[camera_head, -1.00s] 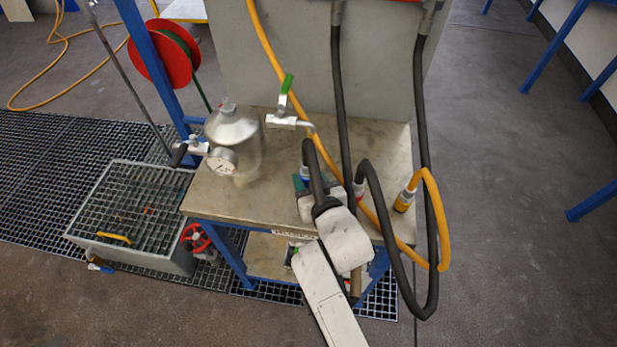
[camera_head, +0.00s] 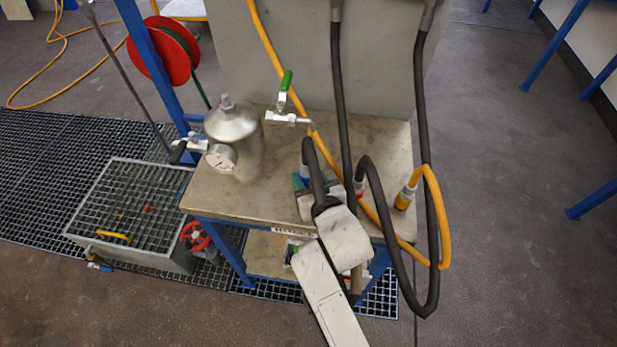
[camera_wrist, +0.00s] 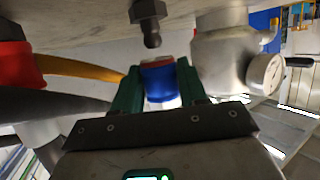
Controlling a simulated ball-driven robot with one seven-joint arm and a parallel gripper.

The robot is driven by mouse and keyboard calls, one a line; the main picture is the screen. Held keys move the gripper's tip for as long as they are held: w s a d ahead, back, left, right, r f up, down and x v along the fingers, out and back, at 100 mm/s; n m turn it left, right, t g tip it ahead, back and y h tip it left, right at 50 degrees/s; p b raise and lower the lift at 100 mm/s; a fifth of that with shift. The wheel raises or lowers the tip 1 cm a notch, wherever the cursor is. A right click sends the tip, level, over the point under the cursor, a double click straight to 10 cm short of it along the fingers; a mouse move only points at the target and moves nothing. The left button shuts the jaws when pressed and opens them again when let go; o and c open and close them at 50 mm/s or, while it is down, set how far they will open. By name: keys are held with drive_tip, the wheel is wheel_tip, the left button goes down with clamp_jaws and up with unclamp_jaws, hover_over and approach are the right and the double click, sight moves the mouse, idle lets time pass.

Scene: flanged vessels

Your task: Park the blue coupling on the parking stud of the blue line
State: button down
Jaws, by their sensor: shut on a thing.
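My gripper (camera_wrist: 158,88) has green fingers closed on the blue coupling (camera_wrist: 160,84), one finger on each side, in the wrist view. In the head view my gripper (camera_head: 302,183) is over the right part of the bench top, and the coupling is mostly hidden by my wrist and a dark hose (camera_head: 313,165). A dark stud (camera_wrist: 149,18) with a hexagonal part and a rounded tip shows just beyond the coupling in the wrist view. A small gap separates them there. I cannot tell which line this stud belongs to.
A red coupling (camera_head: 358,187) and a yellow coupling (camera_head: 404,198) with hoses stand right of my gripper. A metal vessel (camera_head: 232,135) with a gauge (camera_head: 221,158) and a green-handled valve (camera_head: 284,100) are to the left. Hanging hoses crowd the right side.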

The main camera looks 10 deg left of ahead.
drive_tip(key=shift+f, duration=0.25)
drive_tip(key=shift+f+b, duration=0.3)
drive_tip(key=shift+b, duration=0.25)
drive_tip(key=shift+f+b, duration=1)
drive_tip(key=shift+f, duration=0.3)
drive_tip(key=c, duration=0.5)
unclamp_jaws()
drive_tip(key=shift+s+d, duration=0.1)
drive_tip(key=v, duration=1)
drive_tip(key=shift+s+d+r, duration=0.1)
drive_tip(key=shift+s+r, duration=0.05)
drive_tip(key=shift+s, duration=0.1)
